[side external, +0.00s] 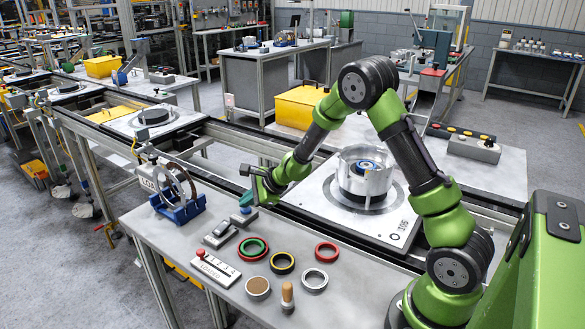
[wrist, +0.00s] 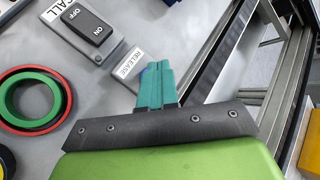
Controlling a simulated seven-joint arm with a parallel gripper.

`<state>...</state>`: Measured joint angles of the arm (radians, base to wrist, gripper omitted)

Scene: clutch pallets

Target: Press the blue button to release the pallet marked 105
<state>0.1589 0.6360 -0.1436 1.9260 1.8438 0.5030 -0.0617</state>
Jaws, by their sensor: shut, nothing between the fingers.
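The pallet (side external: 312,200) marked 105 is a pale square plate on the conveyor, with a clutch housing (side external: 360,182) standing on it. My green arm reaches across in front of it. My gripper (side external: 246,200) points down over the release box (side external: 241,218) at the back edge of the grey bench. Its teal fingers are shut and empty in the wrist view (wrist: 157,72). The RELEASE label (wrist: 127,65) lies beside the fingertips.
An ON/OFF rocker switch (wrist: 86,24) sits beside the release box. The conveyor rail (side external: 215,170) runs close behind.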

